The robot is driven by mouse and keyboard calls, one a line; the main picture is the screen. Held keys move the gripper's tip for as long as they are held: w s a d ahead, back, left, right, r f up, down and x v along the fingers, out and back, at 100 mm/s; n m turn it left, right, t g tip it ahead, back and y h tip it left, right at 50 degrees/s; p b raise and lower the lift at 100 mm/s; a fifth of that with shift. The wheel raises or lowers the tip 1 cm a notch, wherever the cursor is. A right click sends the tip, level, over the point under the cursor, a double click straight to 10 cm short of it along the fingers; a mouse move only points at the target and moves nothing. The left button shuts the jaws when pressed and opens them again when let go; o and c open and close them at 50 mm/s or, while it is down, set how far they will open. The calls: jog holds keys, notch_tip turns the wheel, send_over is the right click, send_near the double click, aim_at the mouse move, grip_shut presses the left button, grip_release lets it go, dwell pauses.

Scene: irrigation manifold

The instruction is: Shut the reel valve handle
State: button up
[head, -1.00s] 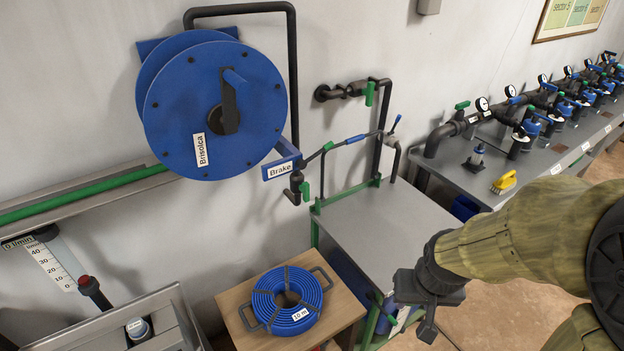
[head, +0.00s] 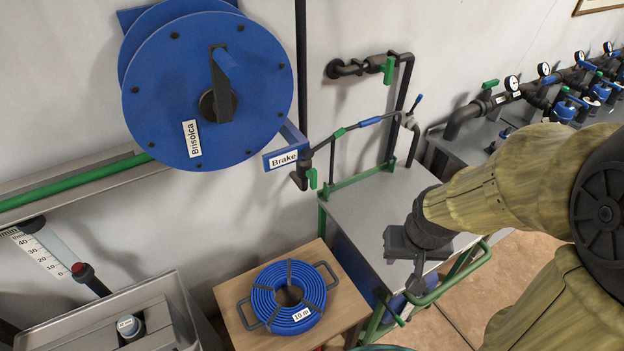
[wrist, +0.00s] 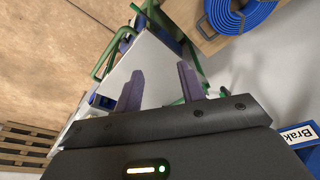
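A blue hose reel (head: 165,100) labelled Brisolca hangs on the wall at upper left in the head view. A small dark valve with a green handle (head: 312,178) hangs just below the blue Brake plate (head: 287,159). Another green lever (head: 388,70) points down from a wall pipe valve. I cannot tell for certain which is the reel valve handle. My gripper (head: 408,285) is to the right of and below both, over the grey table's front side, touching neither. In the wrist view its two fingers (wrist: 161,92) are apart with nothing between them.
A grey table (head: 365,215) with green rails stands under the pipes. A blue hose coil (head: 288,298) lies on a wooden stand (head: 238,309). A manifold with gauges (head: 545,90) runs along the right wall. A grey bin (head: 165,298) stands at lower left.

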aim_at(315, 182)
jog(key=w+a+f+n+t+y+b, duration=0.1)
jog(key=w+f+n+t+b, duration=0.3)
jog(key=w+f+b, duration=0.8)
jog(key=w+a+f+n+t+y+b, duration=0.2)
jog(key=w+a+f+t+y+b, duration=0.3)
jog(key=w+a+t+y+b, duration=0.3)
jog(key=w+a+y+b, duration=0.1)
jog(key=w+a+b, duration=0.1)
jog(key=w+b, duration=0.1)
jog(key=shift+f+n, duration=0.2)
jog(key=shift+n, duration=0.2)
jog(key=shift+w, duration=0.1)
jog(key=x, duration=1.7)
jog(key=shift+w+a+r, duration=0.15)
jog(key=shift+w+r, duration=0.05)
grip_shut()
